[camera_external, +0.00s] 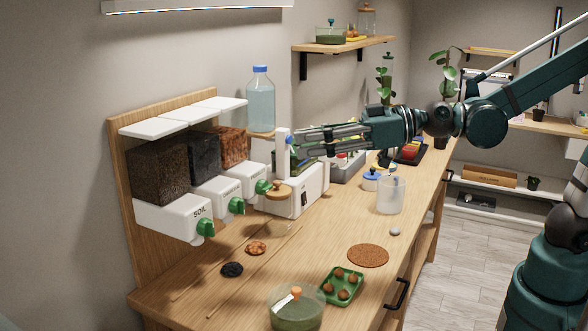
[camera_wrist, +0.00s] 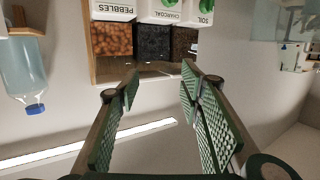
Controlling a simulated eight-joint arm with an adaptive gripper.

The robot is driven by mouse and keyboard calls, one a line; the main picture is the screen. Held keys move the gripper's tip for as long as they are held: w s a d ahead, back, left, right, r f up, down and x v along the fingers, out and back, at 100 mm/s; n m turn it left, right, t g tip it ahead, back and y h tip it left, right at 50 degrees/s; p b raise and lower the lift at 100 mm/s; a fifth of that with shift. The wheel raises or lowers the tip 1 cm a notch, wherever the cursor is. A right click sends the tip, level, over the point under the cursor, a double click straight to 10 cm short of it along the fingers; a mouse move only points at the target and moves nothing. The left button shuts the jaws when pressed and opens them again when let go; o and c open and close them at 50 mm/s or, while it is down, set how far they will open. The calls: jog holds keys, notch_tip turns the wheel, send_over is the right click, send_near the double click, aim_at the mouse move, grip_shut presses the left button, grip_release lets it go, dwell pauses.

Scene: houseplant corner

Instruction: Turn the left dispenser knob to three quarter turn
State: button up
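The left dispenser is a white box marked SOIL (camera_external: 172,219) on a wooden back board, with dark soil in its clear bin. Its green knob (camera_external: 205,228) faces the bench front. In the wrist view, which shows the labels upside down, the soil knob (camera_wrist: 205,4) is partly cut off at the top edge. My gripper (camera_external: 298,142) is open and empty, in the air right of the dispensers and well apart from the soil knob. In the wrist view its green padded fingers (camera_wrist: 160,80) stand apart with nothing between them.
The charcoal knob (camera_external: 237,205) and pebbles knob (camera_external: 262,187) sit beside the soil knob. A water bottle (camera_external: 261,103) stands on a small shelf near my gripper. A glass bowl (camera_external: 296,312), green tray (camera_external: 342,287) and cork disc (camera_external: 368,255) lie on the bench.

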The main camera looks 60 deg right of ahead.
jog(key=w+a+r+m+t+h, duration=0.15)
jog(key=w+a+t, duration=0.35)
jog(key=a, duration=0.8)
jog(key=m+g+h, duration=0.1)
jog(key=m+h, duration=0.3)
jog(key=h, duration=0.2)
send_near(213, 228)
jog(key=w, duration=0.2)
jog(key=shift+s+p, duration=0.1)
jog(key=shift+p, duration=0.35)
jog(key=shift+r, duration=0.1)
jog(key=shift+w+b, duration=0.75)
jog(key=shift+w, duration=3.15)
jog(key=c, duration=0.9)
